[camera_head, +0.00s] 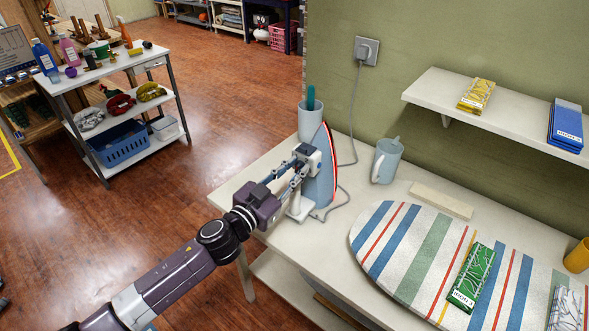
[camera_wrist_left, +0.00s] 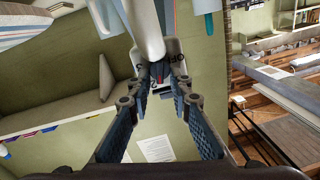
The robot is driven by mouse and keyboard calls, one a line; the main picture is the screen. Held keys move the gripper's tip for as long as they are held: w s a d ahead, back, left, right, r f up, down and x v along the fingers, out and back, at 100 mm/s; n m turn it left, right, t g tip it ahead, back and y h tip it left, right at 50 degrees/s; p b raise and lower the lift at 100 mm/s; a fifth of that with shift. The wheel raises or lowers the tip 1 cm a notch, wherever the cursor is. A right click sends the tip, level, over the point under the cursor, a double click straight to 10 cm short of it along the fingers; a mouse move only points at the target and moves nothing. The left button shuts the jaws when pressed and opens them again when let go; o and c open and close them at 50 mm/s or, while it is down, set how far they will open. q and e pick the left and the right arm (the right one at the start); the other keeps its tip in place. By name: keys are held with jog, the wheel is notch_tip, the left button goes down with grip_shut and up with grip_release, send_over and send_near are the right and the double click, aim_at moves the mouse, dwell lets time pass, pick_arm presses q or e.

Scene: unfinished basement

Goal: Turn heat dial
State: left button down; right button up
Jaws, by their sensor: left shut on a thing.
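My left gripper (camera_head: 308,158) reaches in from the left at the iron's handle side. In the left wrist view its two fingers (camera_wrist_left: 158,72) close at the tips on a small part of the iron. My right gripper is not in view.
A grey cord runs from the iron to the wall socket (camera_head: 366,50). A blue-grey cup (camera_head: 311,122) stands close behind the iron, and a mug (camera_head: 387,160) to its right. A striped ironing board (camera_head: 400,245) lies on the table (camera_head: 330,235). A shelf (camera_head: 432,90) hangs above.

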pick_arm(q)
jog(key=m, duration=0.3)
jog(key=m+p, duration=0.1)
jog(key=m, duration=0.1)
jog(key=shift+s+d+f+m, duration=0.1)
jog(key=shift+s+d+m, duration=0.1)
jog(key=shift+m, duration=0.2)
jog(key=c, duration=1.7)
grip_release()
jog(key=shift+c, duration=0.2)
jog(key=v, duration=1.2)
